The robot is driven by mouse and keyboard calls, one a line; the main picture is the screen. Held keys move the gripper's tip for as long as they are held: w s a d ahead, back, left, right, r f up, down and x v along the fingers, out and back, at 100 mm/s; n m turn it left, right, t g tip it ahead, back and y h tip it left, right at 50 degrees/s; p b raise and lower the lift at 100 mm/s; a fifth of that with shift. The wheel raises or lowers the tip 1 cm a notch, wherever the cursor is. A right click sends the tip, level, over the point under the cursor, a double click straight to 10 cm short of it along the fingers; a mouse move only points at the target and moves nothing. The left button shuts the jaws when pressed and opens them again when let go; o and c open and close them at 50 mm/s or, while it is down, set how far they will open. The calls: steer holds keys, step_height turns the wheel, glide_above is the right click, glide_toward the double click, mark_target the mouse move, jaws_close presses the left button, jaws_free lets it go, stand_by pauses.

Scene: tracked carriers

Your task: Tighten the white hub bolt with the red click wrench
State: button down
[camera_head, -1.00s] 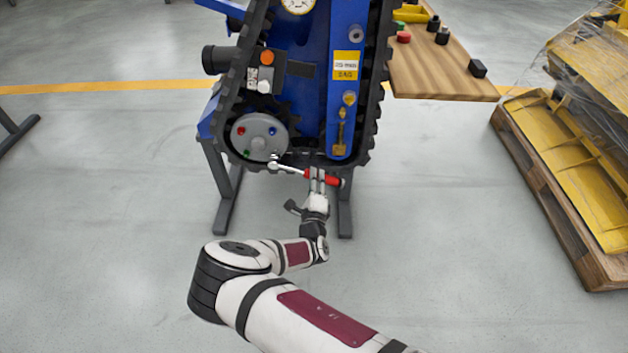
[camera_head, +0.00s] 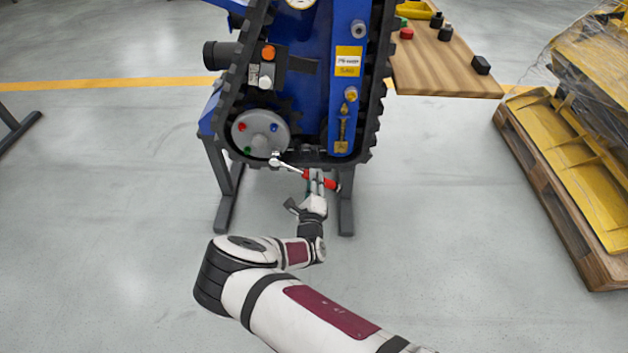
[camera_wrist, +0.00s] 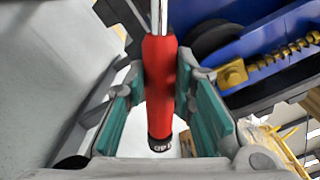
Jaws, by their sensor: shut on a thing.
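The red click wrench (camera_head: 331,184) has a red handle and a chrome shaft that runs up and left to its head at the lower right of the grey hub (camera_head: 260,140). Red (camera_head: 242,127), blue (camera_head: 274,127) and green (camera_head: 248,149) bolts show on the hub. I cannot make out the white bolt; the wrench head covers the hub's lower right. My gripper (camera_head: 316,178) is shut around the red handle. In the wrist view the handle (camera_wrist: 159,85) stands between the teal pads of my gripper (camera_wrist: 163,100). The wrench head is out of that view.
The hub sits inside a black track (camera_head: 310,161) on a blue carrier (camera_head: 306,100) with dark legs. A wooden table (camera_head: 440,72) with small caps is at the upper right. A pallet (camera_head: 560,215) with yellow parts is at the right. The floor around my arm is clear.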

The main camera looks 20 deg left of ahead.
steer(key=shift+a+f+m, duration=0.1)
steer(key=shift+a+m, duration=0.05)
steer(key=shift+m, duration=0.15)
steer(key=shift+f, duration=0.1)
steer(key=shift+s+a+f+m+b, duration=0.1)
steer(key=shift+a+f+m+b, duration=0.2)
steer(key=shift+a+f+m, duration=0.15)
stand_by(0.3)
steer(key=shift+a+f+m, duration=0.15)
steer(key=shift+f+m, duration=0.1)
steer(key=shift+m, duration=0.1)
steer(key=shift+r, duration=0.2)
steer(key=shift+s+d, duration=0.2)
